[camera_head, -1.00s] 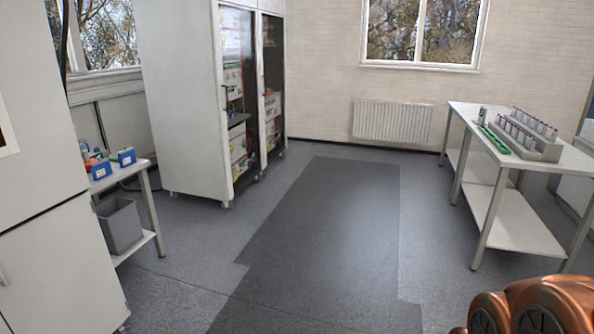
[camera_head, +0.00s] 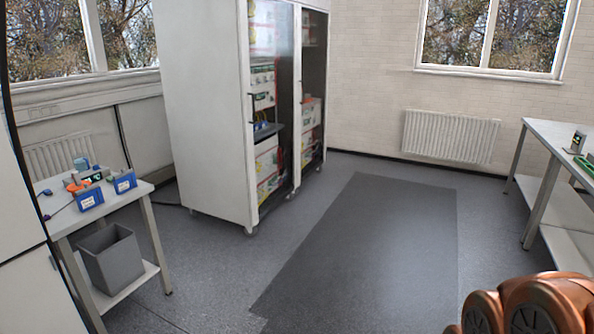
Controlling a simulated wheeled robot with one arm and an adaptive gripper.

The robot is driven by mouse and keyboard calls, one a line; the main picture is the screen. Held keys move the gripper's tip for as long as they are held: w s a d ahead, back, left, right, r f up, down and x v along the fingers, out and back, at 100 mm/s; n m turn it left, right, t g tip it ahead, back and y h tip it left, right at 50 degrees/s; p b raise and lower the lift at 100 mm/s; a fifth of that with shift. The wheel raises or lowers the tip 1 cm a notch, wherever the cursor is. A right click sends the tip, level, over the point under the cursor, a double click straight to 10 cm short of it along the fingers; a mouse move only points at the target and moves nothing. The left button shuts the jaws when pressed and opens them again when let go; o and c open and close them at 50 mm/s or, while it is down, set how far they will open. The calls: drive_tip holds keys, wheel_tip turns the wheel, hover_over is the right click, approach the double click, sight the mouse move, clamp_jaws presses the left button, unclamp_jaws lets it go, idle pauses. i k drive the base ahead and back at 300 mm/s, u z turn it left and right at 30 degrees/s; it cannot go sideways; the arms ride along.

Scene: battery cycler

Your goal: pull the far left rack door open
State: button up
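The rack cabinet (camera_head: 205,100) is tall and white and stands left of the picture's middle. Its front has two tall glazed doors side by side, both looking closed. The nearer door (camera_head: 268,150) shows shelves and equipment behind the glass and has a small dark handle at its left edge. The farther door (camera_head: 312,90) is narrower in view and has a dark handle near its left edge. The copper-coloured rounded parts at the bottom right are my arm. My gripper is not in view.
A white side table (camera_head: 100,205) with blue boxes (camera_head: 90,198) and a grey bin (camera_head: 112,258) underneath stands at the left. A workbench (camera_head: 560,132) stands at the right. A radiator (camera_head: 450,136) is on the back wall. The floor with the dark mat (camera_head: 370,245) is clear.

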sight(243, 10)
drive_tip(key=u, duration=0.25)
drive_tip(key=i, duration=1.95)
drive_tip(key=u, duration=0.65)
drive_tip(key=i, duration=2.7)
drive_tip(key=u, duration=0.3)
